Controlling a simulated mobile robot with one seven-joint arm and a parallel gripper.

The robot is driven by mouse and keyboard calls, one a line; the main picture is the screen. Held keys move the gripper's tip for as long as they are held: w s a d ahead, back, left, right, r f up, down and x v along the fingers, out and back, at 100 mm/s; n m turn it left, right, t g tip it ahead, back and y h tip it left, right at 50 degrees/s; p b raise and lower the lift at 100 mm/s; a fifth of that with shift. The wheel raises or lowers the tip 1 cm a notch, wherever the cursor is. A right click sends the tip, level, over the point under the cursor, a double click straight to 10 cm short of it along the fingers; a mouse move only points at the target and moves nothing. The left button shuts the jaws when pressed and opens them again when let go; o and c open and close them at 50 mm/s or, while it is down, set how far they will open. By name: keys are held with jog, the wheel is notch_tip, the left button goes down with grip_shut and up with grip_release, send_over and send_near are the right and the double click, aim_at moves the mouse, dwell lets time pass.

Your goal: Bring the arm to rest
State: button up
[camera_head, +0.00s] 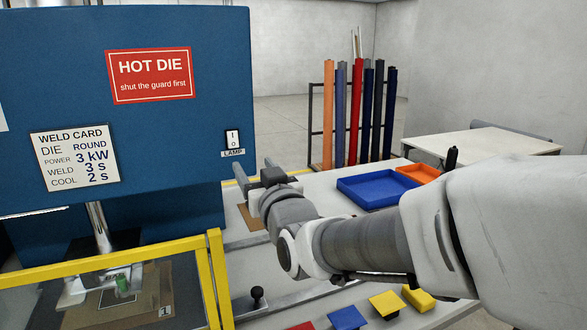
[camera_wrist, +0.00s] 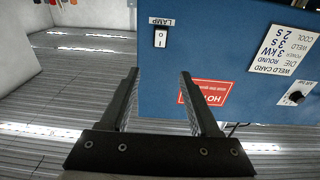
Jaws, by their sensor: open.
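My arm (camera_head: 375,245) reaches in from the lower right of the head view. My gripper (camera_head: 254,168) is at its far end, just right of the blue welder cabinet (camera_head: 60,60). In the wrist view its two fingers (camera_wrist: 159,75) stand apart with nothing between them. Beyond them is the blue cabinet face, seen upside down. The gripper is held up, apart from the table below, as far as I can tell.
A lamp switch (camera_head: 232,139) is on the cabinet close to my gripper. A yellow guard frame (camera_head: 205,280) stands at the lower left. A blue tray (camera_head: 350,188) and orange tray (camera_head: 418,172) lie behind my arm. Coloured rolls (camera_head: 357,110) stand in a rack.

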jog(key=s+d+f+m+g+h, duration=0.1)
jog(key=s+d+f+g+h, duration=0.25)
jog(key=d, duration=0.35)
jog(key=s+d+f+m+g+h, duration=0.2)
jog(key=s+d+f, duration=0.15)
jog(key=d, duration=0.45)
jog(key=s+d+f+m+g+h, duration=0.1)
jog(key=s+d+f+g, duration=0.1)
jog(key=s, duration=0.6)
jog(key=s+d+f+m+g+h, duration=0.1)
jog(key=s+d+f+g, duration=0.2)
jog(key=s+d, duration=0.3)
jog(key=s+f, duration=0.1)
jog(key=s, duration=0.2)
jog(key=shift+s+d+f+g+h, duration=0.25)
jog(key=shift+d+f+g+h, duration=0.1)
